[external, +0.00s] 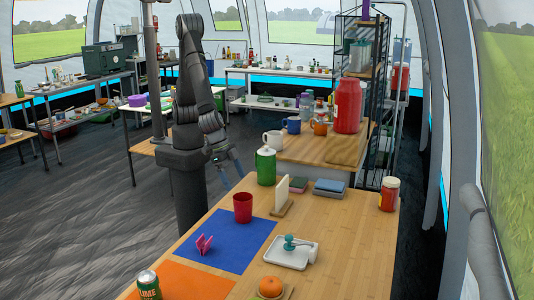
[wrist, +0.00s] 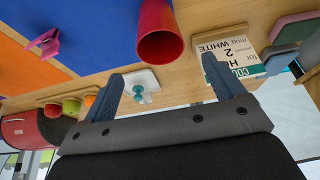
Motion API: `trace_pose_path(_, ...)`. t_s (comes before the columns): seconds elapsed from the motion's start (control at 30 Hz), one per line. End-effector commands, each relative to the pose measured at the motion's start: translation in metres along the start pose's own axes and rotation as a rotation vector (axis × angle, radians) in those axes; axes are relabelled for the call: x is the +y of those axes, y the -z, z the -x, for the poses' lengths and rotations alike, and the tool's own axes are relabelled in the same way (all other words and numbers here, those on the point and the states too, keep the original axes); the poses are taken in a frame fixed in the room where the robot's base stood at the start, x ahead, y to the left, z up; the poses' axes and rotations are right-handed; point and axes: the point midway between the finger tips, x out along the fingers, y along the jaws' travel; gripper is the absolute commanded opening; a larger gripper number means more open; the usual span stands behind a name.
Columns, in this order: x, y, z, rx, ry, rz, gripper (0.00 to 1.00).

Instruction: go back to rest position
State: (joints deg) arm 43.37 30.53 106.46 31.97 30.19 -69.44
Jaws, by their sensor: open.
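My gripper (external: 230,168) hangs near the table's far left edge in the external view, over bare floor and beside the wooden table (external: 345,235). Its two blue-grey fingers (wrist: 163,75) are spread apart in the wrist view, with nothing held between them. A red cup (external: 243,207) stands upright on the blue mat (external: 215,248), apart from my gripper. The cup also shows in the wrist view (wrist: 160,42), beyond the fingers.
A white tray (external: 290,258), pink object (external: 204,244), green can (external: 149,285) and red jar (external: 389,194) occupy the table.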

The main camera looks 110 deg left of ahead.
Motion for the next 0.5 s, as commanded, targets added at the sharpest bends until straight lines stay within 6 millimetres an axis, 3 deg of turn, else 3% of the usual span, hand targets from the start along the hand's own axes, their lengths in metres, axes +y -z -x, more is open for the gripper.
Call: trace_pose_path(0.5, -0.001, -0.001, -0.075, -0.002, 0.002, 0.001, 0.86)
